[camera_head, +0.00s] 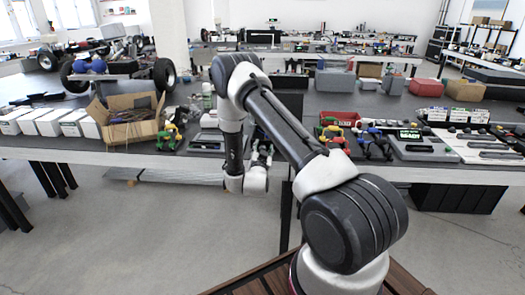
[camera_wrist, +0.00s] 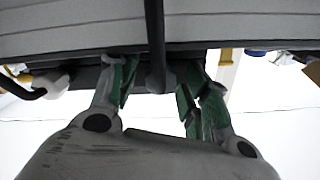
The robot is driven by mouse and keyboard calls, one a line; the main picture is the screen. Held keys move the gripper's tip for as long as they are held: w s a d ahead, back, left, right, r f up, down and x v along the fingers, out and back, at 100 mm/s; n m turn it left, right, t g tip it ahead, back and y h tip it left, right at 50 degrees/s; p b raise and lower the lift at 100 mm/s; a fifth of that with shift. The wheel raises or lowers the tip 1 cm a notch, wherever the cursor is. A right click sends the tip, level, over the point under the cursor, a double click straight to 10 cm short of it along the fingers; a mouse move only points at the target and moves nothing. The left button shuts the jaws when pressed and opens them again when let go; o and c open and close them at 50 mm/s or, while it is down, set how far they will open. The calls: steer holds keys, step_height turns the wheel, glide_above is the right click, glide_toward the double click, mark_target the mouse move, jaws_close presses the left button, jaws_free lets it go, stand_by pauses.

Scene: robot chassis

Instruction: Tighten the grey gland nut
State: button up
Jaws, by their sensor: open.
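My gripper (camera_wrist: 158,78) is open in the wrist view, its two green-padded fingers apart and pointing up in the picture. A dark upright bar (camera_wrist: 155,40) shows above and between the fingertips; I cannot tell whether it touches them. A wide grey ribbed surface (camera_wrist: 70,30) spans the top of that view. In the head view my gripper (camera_head: 262,152) is small, at the front edge of the workbench (camera_head: 340,172), partly hidden by my arm.
A wheeled chassis (camera_head: 118,70) stands at the back left. An open cardboard box (camera_head: 128,125) and white boxes (camera_head: 45,122) lie on the bench's left. A red bin (camera_head: 339,118) and a device with a green display (camera_head: 410,134) are on the right. The floor before the bench is clear.

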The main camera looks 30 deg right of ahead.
mark_target(263, 147)
step_height(263, 147, up, 10)
stand_by(0.4)
steer(key=shift+f, duration=0.1)
steer(key=s+a+f+n, duration=0.4)
steer(key=s+f+n, duration=0.2)
steer(key=f, duration=0.4)
steer(key=x, duration=0.7)
steer(key=shift+w, duration=0.15)
